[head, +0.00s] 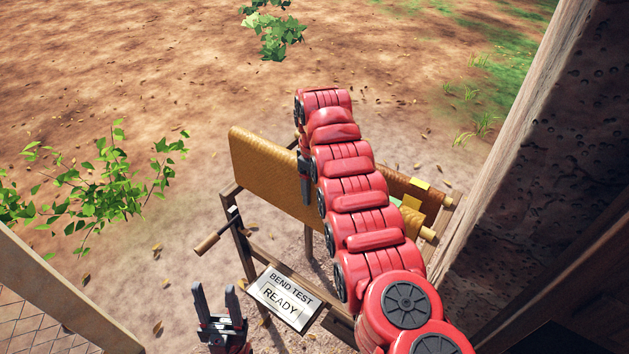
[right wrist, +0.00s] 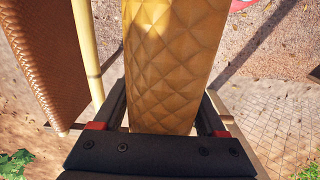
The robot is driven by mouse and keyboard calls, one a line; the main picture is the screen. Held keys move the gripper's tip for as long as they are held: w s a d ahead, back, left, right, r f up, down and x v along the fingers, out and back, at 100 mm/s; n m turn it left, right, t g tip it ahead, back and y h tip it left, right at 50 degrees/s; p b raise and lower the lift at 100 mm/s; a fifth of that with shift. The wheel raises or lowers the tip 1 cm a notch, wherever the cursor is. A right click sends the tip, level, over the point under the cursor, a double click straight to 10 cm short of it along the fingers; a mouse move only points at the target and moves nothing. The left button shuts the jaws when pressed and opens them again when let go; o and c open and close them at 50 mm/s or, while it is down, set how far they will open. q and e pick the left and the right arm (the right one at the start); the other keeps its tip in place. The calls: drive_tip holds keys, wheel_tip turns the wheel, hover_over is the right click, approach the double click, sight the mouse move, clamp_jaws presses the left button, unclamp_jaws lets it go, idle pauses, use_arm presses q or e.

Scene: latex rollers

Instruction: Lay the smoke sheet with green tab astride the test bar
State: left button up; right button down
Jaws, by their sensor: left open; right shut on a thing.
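A golden quilted smoke sheet (head: 262,168) slants across the frame in the head view. My right gripper (head: 305,180) points down at it and is shut on it. In the right wrist view the sheet (right wrist: 170,60) passes between the fingers of the right gripper (right wrist: 166,112). A small green patch (head: 396,202) shows beside my red arm; I cannot tell if it is this sheet's tab. I cannot make out the test bar with certainty; the sheet and my arm hide much of the frame. My left gripper (head: 217,303) is open and empty, fingers up, at the bottom.
Brown sheets with a yellow tab (head: 419,184) hang at the right on pale poles (head: 428,235). A woven brown sheet (right wrist: 40,65) and a pale pole (right wrist: 87,50) lie left of the held sheet. A crank handle (head: 207,243) and a "BEND TEST READY" sign (head: 284,297) are nearby.

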drive_tip(key=shift+f, duration=0.4)
wheel_tip(320, 180, down, 4)
drive_tip(key=shift+s+f+b, duration=0.1)
drive_tip(key=shift+f+b, duration=0.1)
drive_tip(key=shift+b, duration=0.6)
drive_tip(key=shift+f+b, duration=0.95)
drive_tip(key=shift+f, duration=0.55)
wheel_tip(320, 180, down, 4)
drive_tip(key=b, duration=0.2)
drive_tip(key=shift+b, duration=0.4)
wheel_tip(320, 180, down, 7)
drive_tip(key=b, duration=0.6)
unclamp_jaws()
drive_tip(key=shift+r, duration=0.1)
